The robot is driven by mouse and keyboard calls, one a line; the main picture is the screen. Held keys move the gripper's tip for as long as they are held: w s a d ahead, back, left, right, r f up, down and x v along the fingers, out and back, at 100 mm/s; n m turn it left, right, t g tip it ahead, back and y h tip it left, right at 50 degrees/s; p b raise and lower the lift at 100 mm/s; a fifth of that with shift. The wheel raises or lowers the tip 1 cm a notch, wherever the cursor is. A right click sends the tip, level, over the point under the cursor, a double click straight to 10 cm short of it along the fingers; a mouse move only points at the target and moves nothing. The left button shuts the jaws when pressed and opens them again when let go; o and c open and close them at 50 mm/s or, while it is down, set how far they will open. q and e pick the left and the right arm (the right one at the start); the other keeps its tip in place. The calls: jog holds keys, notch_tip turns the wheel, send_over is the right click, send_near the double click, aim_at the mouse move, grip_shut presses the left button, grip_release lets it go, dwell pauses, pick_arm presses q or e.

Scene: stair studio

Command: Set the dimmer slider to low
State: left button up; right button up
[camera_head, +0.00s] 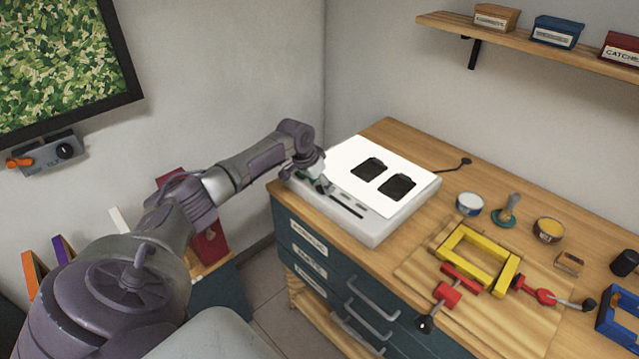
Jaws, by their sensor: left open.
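A white light box (380,226) lies on the wooden workbench top, with two dark film-like squares on its bright panel. Its near-left border strip carries a dark, narrow slider slot (346,207) and small grey markings. My left gripper (322,186) is over the left end of this strip, at the upper-left end of the slot. It is open, with its fingers pointing down. The gripper hides the slot's left end, and I cannot make out the slider knob or whether the fingers touch it. My right gripper is not in view.
A yellow frame clamp (464,239), red clamps, small tins and a brush stand on the bench right of the light box. A shelf (540,45) with small boxes hangs above. A grey wall device (48,155) with an orange lever is at left.

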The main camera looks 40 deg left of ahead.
pick_arm(q)
jog(key=v, duration=1.2)
jog(key=shift+w+a, duration=0.1)
